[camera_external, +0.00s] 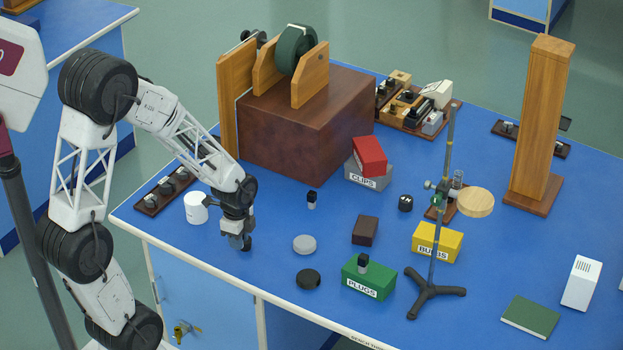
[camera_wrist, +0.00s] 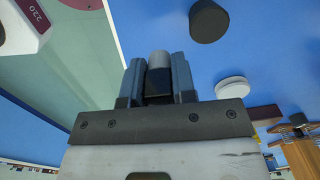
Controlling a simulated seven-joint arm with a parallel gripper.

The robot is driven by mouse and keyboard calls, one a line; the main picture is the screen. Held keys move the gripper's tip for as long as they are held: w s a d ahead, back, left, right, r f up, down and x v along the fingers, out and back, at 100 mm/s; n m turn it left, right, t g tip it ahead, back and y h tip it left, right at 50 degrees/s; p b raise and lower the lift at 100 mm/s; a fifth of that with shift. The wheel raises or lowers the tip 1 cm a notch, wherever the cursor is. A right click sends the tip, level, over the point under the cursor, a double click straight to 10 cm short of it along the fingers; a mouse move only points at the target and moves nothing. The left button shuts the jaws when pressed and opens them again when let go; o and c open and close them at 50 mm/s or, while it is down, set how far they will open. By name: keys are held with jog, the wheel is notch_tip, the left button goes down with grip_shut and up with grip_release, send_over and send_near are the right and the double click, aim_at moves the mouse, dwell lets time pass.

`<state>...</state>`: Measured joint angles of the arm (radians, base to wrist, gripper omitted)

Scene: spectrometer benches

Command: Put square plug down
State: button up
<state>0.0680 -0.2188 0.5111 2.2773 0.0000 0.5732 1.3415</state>
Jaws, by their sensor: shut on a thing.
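My gripper (camera_external: 239,241) is low over the near-left part of the blue bench, close to the front edge. It is shut on a small plug, dark with a grey end, which shows between the two fingers in the wrist view (camera_wrist: 159,74). In the external view the plug is mostly hidden by the fingers. I cannot tell whether it touches the bench. A similar small plug (camera_external: 312,201) stands upright farther back. Another plug (camera_external: 362,264) is on the green box labelled PLUGS (camera_external: 369,285).
A white cup (camera_external: 196,207) stands just left of my gripper. A grey disc (camera_external: 304,244) and a black disc (camera_external: 308,279) lie to the right. A dark brown block (camera_external: 365,230), a yellow BULBS box (camera_external: 437,242) and a stand (camera_external: 435,290) are farther right.

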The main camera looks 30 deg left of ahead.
jog(key=w+d+r+n, duration=0.1)
jog(key=w+d+r, duration=0.2)
jog(key=w+d, duration=0.35)
jog(key=w+d+r, duration=0.2)
jog(key=w+d, duration=0.1)
jog(key=d, duration=0.7)
notch_tip(320, 180, up, 6)
jog(key=n, duration=0.2)
send_over(377, 270)
jog(key=shift+f, duration=0.2)
jog(key=shift+f, duration=3.15)
jog(key=shift+f, duration=0.15)
jog(key=shift+f, duration=1.75)
jog(key=shift+f, duration=0.1)
jog(key=o, duration=0.9)
jog(key=shift+o, duration=0.2)
